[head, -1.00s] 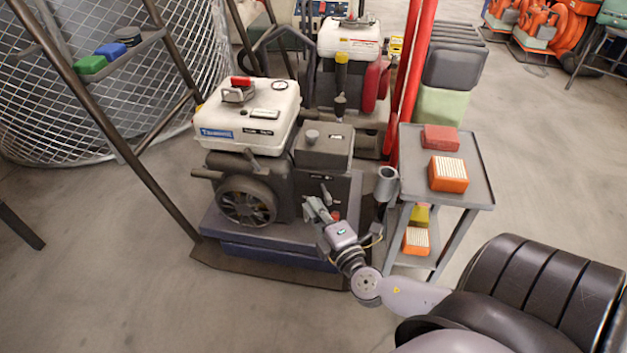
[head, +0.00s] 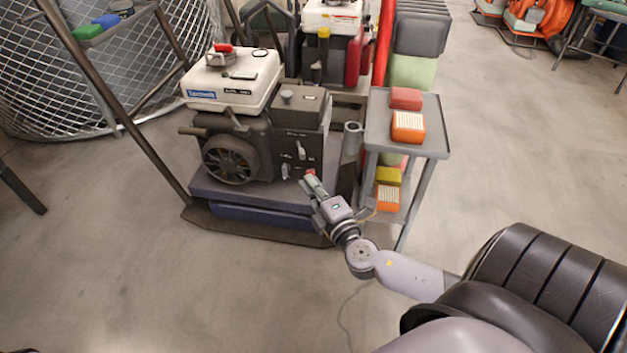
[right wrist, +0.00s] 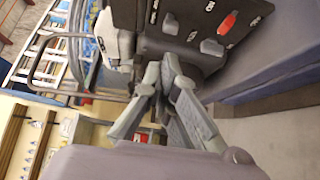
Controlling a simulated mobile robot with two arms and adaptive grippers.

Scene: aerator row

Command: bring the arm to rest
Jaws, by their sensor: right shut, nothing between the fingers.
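My right gripper (head: 314,184) is in front of the lower front of an engine unit (head: 290,140) in the head view. Its fingers are shut and hold nothing. The engine unit has a white tank (head: 232,80) and a dark panel with small levers and a red switch just above the fingertips. In the right wrist view, the fingers (right wrist: 160,72) point toward the dark panel (right wrist: 195,25) with its red switch (right wrist: 227,22). I cannot tell whether a small gap separates fingertips and panel. My right arm reaches in from the lower right. My left gripper is not in view.
A grey cart (head: 440,140) with red and orange boxes stands right of the engine, close to my right forearm. A grey cup (head: 352,138) sits at its left side. A metal frame post (head: 110,100) rises at left. The floor (head: 200,290) in front is clear.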

